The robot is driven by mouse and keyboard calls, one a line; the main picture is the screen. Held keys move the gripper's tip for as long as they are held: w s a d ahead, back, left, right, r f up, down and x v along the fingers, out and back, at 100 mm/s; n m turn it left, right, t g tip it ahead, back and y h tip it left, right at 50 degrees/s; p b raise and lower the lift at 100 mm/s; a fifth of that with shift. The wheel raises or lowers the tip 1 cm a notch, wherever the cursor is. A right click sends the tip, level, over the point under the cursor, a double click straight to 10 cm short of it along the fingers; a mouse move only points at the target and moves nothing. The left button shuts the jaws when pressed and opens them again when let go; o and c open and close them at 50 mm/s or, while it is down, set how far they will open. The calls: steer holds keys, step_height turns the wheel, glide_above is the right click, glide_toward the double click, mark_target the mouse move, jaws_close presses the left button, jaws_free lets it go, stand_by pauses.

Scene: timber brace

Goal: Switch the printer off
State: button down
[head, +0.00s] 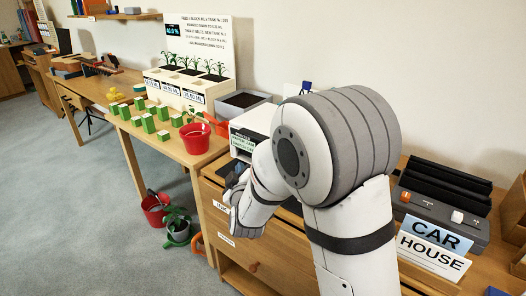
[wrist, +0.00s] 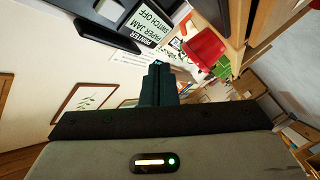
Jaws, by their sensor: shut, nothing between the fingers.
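The printer (head: 256,122) is a white box on the wooden bench in the head view, partly hidden behind my arm. A label on its front shows in the head view (head: 243,139). In the wrist view the label (wrist: 152,38) is turned sideways and reads PRINTER, PAPER JAM, SWITCH OFF. My gripper (wrist: 157,70) is shut and empty, its dark fingers pointing toward the area just below the label. In the head view my gripper (head: 233,182) is low in front of the bench, near the printer, mostly hidden by my wrist. I cannot make out a switch.
A red pot (head: 195,138) with a plant and several green blocks (head: 149,124) stand on the table to the left. A planter box (head: 188,88) is behind them. A dark device (head: 440,205) with CAR and HOUSE signs (head: 434,250) is at right.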

steer(key=w+d, duration=0.4)
steer(key=w, duration=0.1)
steer(key=shift+w+d+f, duration=0.1)
steer(key=shift+w+d, duration=0.5)
steer(key=shift+w, duration=0.2)
stand_by(1.5)
steer(key=shift+w+d+b, duration=0.25)
steer(key=shift+b, duration=0.2)
steer(key=shift+w+d, duration=0.25)
steer(key=shift+w, duration=0.05)
stand_by(0.5)
stand_by(0.4)
steer(key=shift+s+a+b, duration=0.5)
steer(key=shift+s+b, duration=0.05)
steer(key=shift+s, duration=0.1)
